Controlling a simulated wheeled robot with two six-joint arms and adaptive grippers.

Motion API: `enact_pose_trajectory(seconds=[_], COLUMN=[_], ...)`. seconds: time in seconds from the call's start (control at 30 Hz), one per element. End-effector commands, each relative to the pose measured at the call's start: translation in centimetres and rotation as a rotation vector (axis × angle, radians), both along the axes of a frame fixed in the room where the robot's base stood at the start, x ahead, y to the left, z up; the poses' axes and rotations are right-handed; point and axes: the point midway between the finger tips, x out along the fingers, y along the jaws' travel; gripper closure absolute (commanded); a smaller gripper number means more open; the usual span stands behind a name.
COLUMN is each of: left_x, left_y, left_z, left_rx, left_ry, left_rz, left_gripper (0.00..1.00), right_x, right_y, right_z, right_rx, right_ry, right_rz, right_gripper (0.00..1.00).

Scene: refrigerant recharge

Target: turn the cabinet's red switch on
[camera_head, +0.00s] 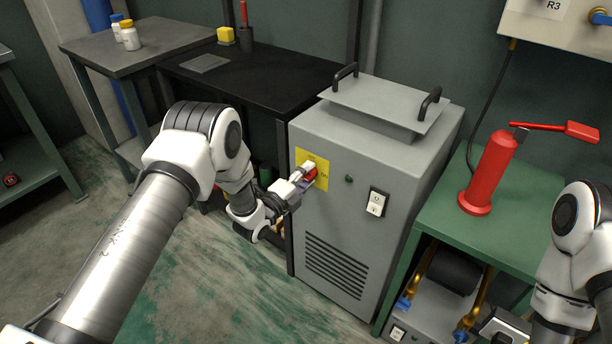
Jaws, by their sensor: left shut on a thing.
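The grey cabinet (342,200) stands in the middle, with a grey lid with two black handles on top. On its front is a yellow plate (321,166) bearing the red switch (310,175). My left gripper (303,177) is at the switch and is shut on it, hiding much of it. I cannot tell which position the switch is in. My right arm shows at the right edge, and my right gripper (503,326) is partly in view low at the right; its fingers are not clear.
A white rocker switch (376,202) and a small dark knob are on the cabinet front. A green bench (480,235) with a red pump (489,175) stands right. A black table (262,72) and a grey table with bottles (130,38) stand left. The floor in front is clear.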

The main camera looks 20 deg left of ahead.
Motion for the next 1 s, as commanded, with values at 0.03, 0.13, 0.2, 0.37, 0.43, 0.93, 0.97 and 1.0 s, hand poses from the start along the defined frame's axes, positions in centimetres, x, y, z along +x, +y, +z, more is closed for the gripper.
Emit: enact_pose_trajectory(seconds=[0.03,0.13,0.2,0.37,0.43,0.93,0.97,1.0], left_x=[0.0,-0.1,-0.1,0.0,0.0,-6.8,-7.5,-8.4], left_y=[-0.1,-0.1,-0.1,-0.1,-0.1,2.5,2.8,3.1], left_z=[-0.1,-0.1,-0.1,-0.1,-0.1,-0.2,-0.2,-0.1], left_rx=[0.002,0.001,0.001,0.001,0.001,-0.003,-0.002,-0.002], left_ry=[0.002,0.002,0.003,0.002,0.002,0.006,0.007,0.006], left_rz=[-0.003,-0.003,-0.003,-0.002,-0.002,0.001,0.001,0.001], left_gripper=[0.9,0.9,0.45,0.31,0.31,0.31,0.31,0.31], right_x=[0.0,0.0,0.0,0.0,0.0,0.0,0.0,0.0], right_y=[0.0,0.0,0.0,0.0,0.0,0.0,0.0,0.0], right_z=[0.0,0.0,0.0,0.0,0.0,0.0,0.0,0.0], right_rx=[0.0,0.0,0.0,0.0,0.0,0.0,0.0,0.0], right_ry=[0.0,0.0,0.0,0.0,0.0,0.0,0.0,0.0], right_rz=[0.0,0.0,0.0,0.0,0.0,0.0,0.0,0.0], right_gripper=[0.6,0.6,0.6,0.6,0.6,0.6,0.6,0.6])
